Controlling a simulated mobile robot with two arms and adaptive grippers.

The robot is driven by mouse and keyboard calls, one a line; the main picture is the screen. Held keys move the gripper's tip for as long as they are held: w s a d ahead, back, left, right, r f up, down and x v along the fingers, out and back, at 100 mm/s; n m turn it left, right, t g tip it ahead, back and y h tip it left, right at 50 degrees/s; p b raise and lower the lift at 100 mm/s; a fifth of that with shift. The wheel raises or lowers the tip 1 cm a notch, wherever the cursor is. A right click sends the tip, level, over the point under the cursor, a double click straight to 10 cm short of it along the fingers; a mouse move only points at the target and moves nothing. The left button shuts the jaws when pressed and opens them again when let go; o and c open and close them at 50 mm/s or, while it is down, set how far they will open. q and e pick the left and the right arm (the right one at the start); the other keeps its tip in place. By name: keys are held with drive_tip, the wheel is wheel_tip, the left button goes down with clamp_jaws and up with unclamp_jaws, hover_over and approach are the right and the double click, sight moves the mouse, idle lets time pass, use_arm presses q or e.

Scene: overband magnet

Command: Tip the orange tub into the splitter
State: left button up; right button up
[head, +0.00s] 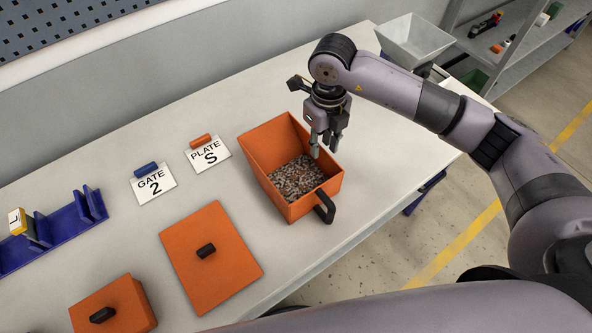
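The orange tub (262,150) stands upright on the bench, open at the top, with a heap of small grey and reddish bits (295,178) inside. Its black handle (325,207) sticks out at the near right side. My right gripper (324,150) points down at the tub's right rim, with its fingers apart. I cannot tell whether the fingers touch the rim or straddle it. A pale grey funnel-shaped hopper (413,42) stands at the far end of the bench; it may be the splitter. My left gripper is out of view.
An orange plate with a black knob (190,240) and an orange block with a black handle (125,295) lie nearer. Cards read "GATE 2" (155,197) and "PLATE S" (217,162). A blue rack (65,232) is left. Shelves (500,60) stand beyond the bench.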

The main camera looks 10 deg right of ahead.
sight(319, 171)
wheel_tip(319, 171, down, 4)
drive_tip(key=shift+r+p, duration=0.2)
drive_tip(key=shift+p, duration=0.1)
drive_tip(key=shift+w+f, duration=0.15)
drive_tip(key=shift+f, duration=0.25)
drive_tip(key=f, duration=0.1)
drive_tip(key=f+p, duration=0.1)
drive_tip(key=f, duration=0.1)
drive_tip(key=shift+w+d+f+p, duration=0.1)
drive_tip(key=shift+w+f+p, duration=0.1)
drive_tip(key=shift+f+p, duration=0.1)
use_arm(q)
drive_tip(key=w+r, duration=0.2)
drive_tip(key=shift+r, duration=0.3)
use_arm(e)
drive_tip(key=shift+f, duration=0.3)
drive_tip(key=shift+c, duration=0.2)
drive_tip(key=c, duration=0.5)
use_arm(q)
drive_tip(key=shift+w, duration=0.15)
use_arm(e)
clamp_jaws()
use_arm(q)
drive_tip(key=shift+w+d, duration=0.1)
